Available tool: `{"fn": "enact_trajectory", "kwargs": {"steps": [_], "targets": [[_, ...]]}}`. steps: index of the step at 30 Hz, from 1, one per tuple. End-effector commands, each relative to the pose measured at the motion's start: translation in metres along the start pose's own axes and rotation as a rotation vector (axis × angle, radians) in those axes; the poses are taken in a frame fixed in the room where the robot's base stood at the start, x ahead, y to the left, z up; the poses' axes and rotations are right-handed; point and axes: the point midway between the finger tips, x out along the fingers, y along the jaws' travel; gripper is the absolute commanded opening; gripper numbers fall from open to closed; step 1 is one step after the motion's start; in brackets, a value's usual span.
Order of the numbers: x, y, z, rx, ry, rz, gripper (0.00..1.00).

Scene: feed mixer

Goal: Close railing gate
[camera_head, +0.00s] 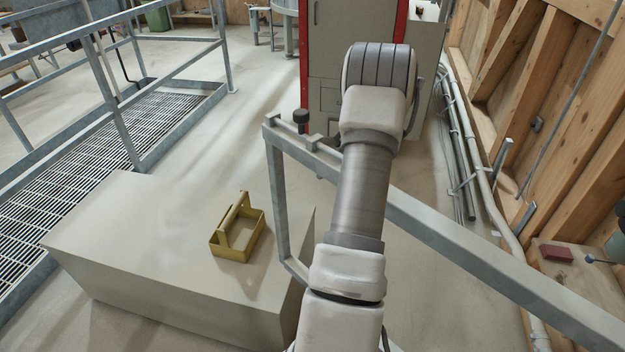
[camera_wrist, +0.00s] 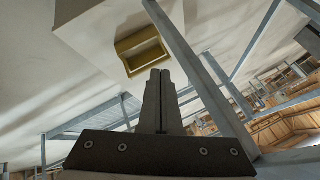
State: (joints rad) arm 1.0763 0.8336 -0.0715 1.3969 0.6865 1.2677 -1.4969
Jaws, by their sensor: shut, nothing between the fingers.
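The railing gate (camera_head: 430,229) is a grey metal frame. Its top rail slants from the middle of the head view to the lower right, behind my arm. Its upright end bar (camera_head: 278,205) stands beside a grey box, and a black knob (camera_head: 300,116) sits near its top corner. In the wrist view a grey bar (camera_wrist: 196,70), which looks like part of the gate, runs diagonally just right of my fingers. My gripper (camera_wrist: 163,73) is shut and empty, close to that bar; I cannot tell whether they touch. In the head view my arm hides the gripper.
A large grey box (camera_head: 150,245) stands left of the gate with a yellow tool carrier (camera_head: 238,232) on top. Fixed railing (camera_head: 118,115) and a grated walkway (camera_head: 60,175) are at left. A red-edged cabinet (camera_head: 325,60) stands behind; pipes and a timber wall are at right.

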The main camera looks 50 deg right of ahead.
Motion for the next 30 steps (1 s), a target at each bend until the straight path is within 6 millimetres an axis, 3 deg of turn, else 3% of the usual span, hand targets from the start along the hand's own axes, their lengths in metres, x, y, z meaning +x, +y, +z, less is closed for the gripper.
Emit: {"fn": "enact_trajectory", "kwargs": {"steps": [12,20,30], "targets": [[0.089,-0.002,0.001,0.002,-0.004,-0.002,0.00],[0.099,-0.030,0.001,0.002,-0.004,-0.001,0.00],[0.102,-0.036,0.001,0.002,-0.003,0.000,0.00]]}}
